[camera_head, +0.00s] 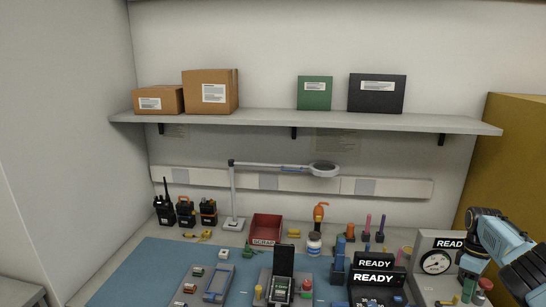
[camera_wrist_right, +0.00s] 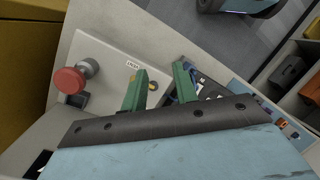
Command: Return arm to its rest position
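My right arm (camera_head: 500,240), light blue and black, comes in at the right edge of the head view. Its gripper (camera_head: 469,287) points down beside the gauge panel, with green fingers partly in view. In the right wrist view the two green fingers of the gripper (camera_wrist_right: 160,82) stand apart with nothing between them. My left arm and gripper do not show in either view.
A gauge panel (camera_head: 437,262) and a red knob (camera_head: 487,284) are close to my right gripper; the knob also shows in the wrist view (camera_wrist_right: 69,80). A yellow cabinet (camera_head: 505,160) stands at right. READY stands (camera_head: 375,279), a red scrap bin (camera_head: 266,228) and radios crowd the bench.

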